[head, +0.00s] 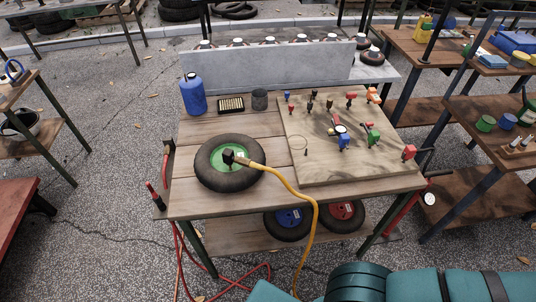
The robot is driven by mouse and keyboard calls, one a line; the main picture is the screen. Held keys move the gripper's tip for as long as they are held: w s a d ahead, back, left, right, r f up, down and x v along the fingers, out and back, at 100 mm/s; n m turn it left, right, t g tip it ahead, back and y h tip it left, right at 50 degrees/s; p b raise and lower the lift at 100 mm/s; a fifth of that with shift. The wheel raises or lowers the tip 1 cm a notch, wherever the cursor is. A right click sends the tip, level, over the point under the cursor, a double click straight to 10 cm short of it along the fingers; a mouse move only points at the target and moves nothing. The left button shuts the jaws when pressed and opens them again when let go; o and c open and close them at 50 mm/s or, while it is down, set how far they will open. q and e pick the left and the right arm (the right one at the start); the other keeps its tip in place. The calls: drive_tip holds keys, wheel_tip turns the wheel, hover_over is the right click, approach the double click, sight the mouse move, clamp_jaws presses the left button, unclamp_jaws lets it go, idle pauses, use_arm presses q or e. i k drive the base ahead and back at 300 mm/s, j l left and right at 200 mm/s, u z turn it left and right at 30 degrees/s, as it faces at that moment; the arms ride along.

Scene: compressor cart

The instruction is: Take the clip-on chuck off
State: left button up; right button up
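The clip-on chuck (229,157) is a small dark fitting at the green hub of a black-tyred wheel (212,179). The wheel lies flat on the left front of the wooden table. A brass-coloured piece joins the chuck to a yellow hose (298,194). The hose runs right across the tyre, then over the table's front edge and down to the ground. The chuck looks attached at the hub, but its grip on the valve is too small to make out. Neither of my grippers is in view.
Two wheels with blue (288,219) and red (342,213) hubs sit on the lower shelf. Red hoses lie on the ground at left.

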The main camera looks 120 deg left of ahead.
sight(228, 155)
drive_tip(key=l+u, duration=0.15)
drive_tip(key=u, duration=4.1)
drive_tip(key=i+j, duration=0.1)
drive_tip(key=j+u, duration=0.05)
drive_tip(key=j, duration=0.05)
